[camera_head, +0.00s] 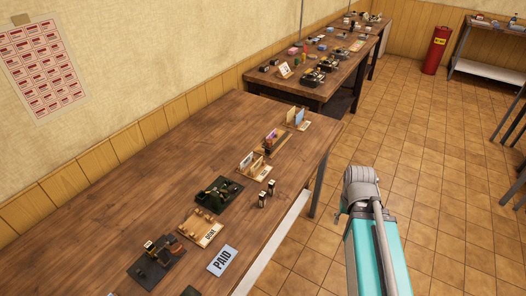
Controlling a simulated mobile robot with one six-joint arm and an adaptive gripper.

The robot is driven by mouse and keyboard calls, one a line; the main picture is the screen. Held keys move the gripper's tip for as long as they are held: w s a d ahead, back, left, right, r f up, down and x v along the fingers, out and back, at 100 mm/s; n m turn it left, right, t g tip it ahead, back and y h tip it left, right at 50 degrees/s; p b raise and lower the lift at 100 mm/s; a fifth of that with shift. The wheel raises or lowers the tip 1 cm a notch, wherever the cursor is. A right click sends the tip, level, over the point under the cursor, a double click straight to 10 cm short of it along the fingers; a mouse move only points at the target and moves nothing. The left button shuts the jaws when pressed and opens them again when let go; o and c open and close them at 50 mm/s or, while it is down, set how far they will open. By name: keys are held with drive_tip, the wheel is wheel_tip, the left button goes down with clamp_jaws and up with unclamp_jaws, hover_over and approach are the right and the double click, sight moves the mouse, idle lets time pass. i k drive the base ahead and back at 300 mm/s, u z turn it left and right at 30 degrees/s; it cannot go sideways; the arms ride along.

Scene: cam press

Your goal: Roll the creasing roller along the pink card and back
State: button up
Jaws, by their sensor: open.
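A small pink-purple piece (271,136), perhaps the pink card, shows at a narrow wooden stand (278,146) on the near table. It is too small to tell whether it lies flat or stands. I cannot make out the creasing roller with certainty. A grey joint of my arm (361,187) is over the floor, right of the table and apart from it. I cannot make out my gripper's fingers.
A cluttered table (285,91) stands beyond.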

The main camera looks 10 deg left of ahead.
sight(268, 147)
drive_tip(key=k, duration=1.1)
drive_tip(key=u, duration=0.5)
drive_tip(key=i, duration=1)
drive_tip(key=z, duration=0.05)
